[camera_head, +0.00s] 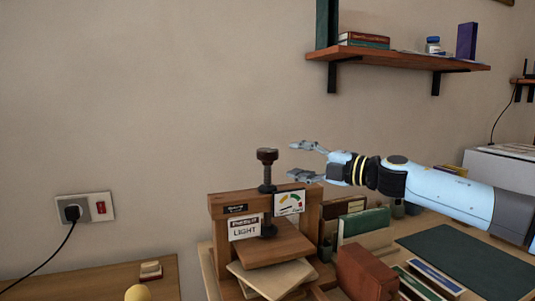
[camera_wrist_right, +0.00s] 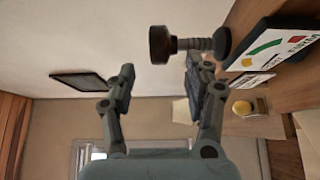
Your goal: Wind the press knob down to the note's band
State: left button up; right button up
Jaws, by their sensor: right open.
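The wooden press (camera_head: 262,205) stands on the bench with its dark round knob (camera_head: 267,155) on top of a vertical screw. A note reading LIGHT (camera_head: 243,228) is on the press front, left of the screw. A dial (camera_head: 290,203) with coloured bands is to its right; its needle is too small to read. My right gripper (camera_head: 292,160) is open and empty, just right of the knob at about its height. My left gripper is not in view.
A dark green mat (camera_head: 470,258) lies farther right. A shelf (camera_head: 400,57) hangs above. The space left of the knob is free.

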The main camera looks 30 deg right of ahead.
aim_at(277, 157)
jog(key=p+x, duration=0.1)
jog(key=x, duration=0.8)
jog(key=shift+w+a, duration=0.2)
jog(key=shift+c, duration=0.4)
